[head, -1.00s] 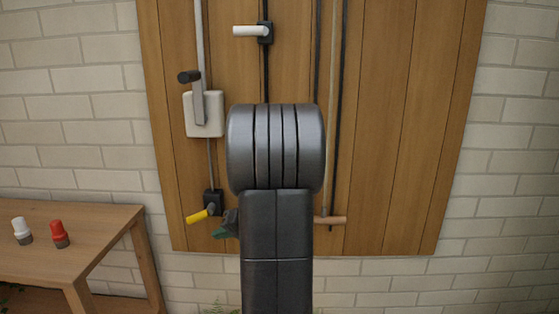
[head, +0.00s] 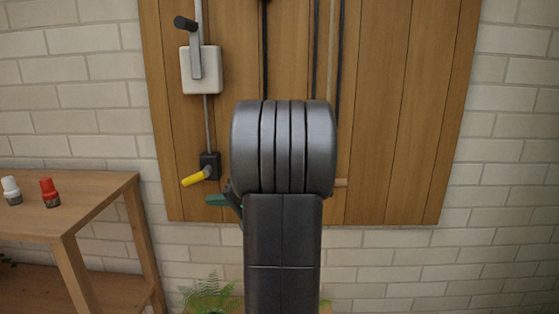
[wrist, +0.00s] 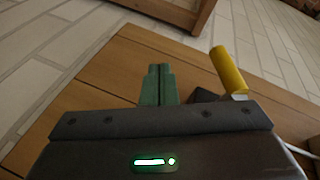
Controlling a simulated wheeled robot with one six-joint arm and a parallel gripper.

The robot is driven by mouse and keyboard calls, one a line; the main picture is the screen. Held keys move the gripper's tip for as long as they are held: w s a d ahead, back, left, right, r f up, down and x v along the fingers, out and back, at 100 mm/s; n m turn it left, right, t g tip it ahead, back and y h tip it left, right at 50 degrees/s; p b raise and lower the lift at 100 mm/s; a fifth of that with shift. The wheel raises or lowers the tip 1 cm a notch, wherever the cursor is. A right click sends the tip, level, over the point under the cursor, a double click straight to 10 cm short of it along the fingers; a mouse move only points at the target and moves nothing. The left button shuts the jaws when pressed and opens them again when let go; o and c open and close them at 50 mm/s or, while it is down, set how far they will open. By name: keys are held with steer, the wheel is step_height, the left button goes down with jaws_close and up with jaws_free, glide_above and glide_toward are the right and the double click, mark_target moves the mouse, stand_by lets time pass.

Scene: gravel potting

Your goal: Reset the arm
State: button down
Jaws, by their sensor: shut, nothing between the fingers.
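My gripper shows in the wrist view (wrist: 158,84) with its green fingers closed together and nothing between them. In the head view my gripper (head: 216,200) is mostly hidden behind my dark arm; only a green finger part shows at its left. The yellow handle (head: 196,178) on its black block is just above and left of the gripper. In the wrist view the yellow handle (wrist: 229,70) stands to the right of the fingers, apart from them.
The wooden wall panel (head: 400,120) carries a white box (head: 201,70) with a dark-knobbed lever, and several pipes. A wooden bench (head: 95,188) at left holds a white-topped shaker (head: 11,189) and a red-topped shaker (head: 48,191). A fern (head: 212,296) is below.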

steer(key=shift+s+d+f+y+b, duration=0.25)
steer(key=shift+y+b, duration=0.35)
steer(key=shift+b, duration=1.55)
steer(key=p+v, duration=0.1)
steer(key=v, duration=0.6)
steer(key=shift+s+d+f+y, duration=0.15)
steer(key=shift+s+f+y, duration=0.2)
steer(key=shift+f, duration=0.3)
steer(key=shift+w, duration=0.1)
